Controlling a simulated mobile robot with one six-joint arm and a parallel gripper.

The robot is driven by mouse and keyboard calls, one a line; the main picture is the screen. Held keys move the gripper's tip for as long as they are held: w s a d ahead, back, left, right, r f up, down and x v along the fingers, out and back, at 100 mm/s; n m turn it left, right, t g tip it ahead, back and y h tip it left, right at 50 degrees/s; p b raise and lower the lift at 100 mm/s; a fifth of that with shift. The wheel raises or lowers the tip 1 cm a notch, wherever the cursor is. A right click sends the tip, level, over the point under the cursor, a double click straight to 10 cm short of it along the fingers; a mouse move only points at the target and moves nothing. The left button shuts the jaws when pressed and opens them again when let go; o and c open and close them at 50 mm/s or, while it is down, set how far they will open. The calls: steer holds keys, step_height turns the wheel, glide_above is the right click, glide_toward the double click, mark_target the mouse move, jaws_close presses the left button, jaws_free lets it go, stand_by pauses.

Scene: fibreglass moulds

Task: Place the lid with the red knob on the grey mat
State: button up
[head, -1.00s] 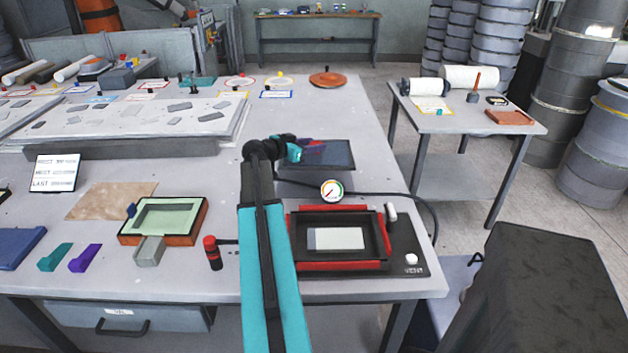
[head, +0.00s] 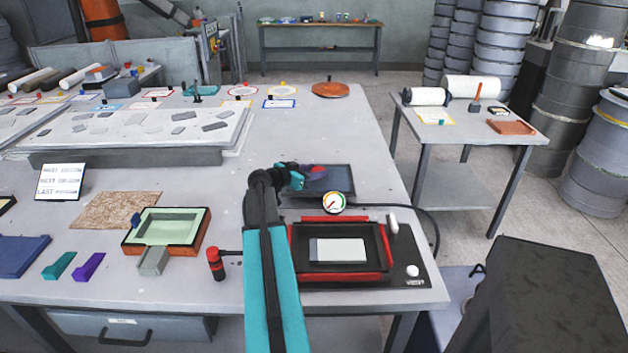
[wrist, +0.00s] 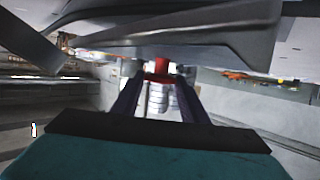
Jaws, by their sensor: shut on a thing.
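My gripper (head: 305,177) reaches over the bench with its purple fingers closed on a red knob. In the wrist view the red knob (wrist: 161,67) sits between the fingertips (wrist: 160,82). The lid (head: 335,183) is a flat dark grey rectangle with that knob, held behind the red-framed station. Its grey surface (wrist: 215,40) also fills the top of the wrist view. A thin grey strip shows below the lid's front edge. I cannot tell whether it is the grey mat or shadow, nor whether the lid touches anything.
The red-framed station (head: 345,277) with a gauge (head: 333,202) and a black hose stands just in front of the lid. A green-lined orange mould (head: 168,228) lies to the left. An orange disc (head: 330,89) lies at the back. The bench between disc and lid is clear.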

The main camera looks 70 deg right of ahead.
mark_target(290, 194)
steer(key=shift+f+p, duration=0.5)
steer(key=shift+f, duration=1.35)
steer(key=o, duration=1.4)
steer(key=shift+w+a, duration=0.15)
steer(key=shift+a, duration=0.15)
steer(key=b+v, duration=0.3)
steer(key=v, duration=0.8)
steer(key=shift+a+r, duration=0.2)
steer(key=shift+w, duration=0.1)
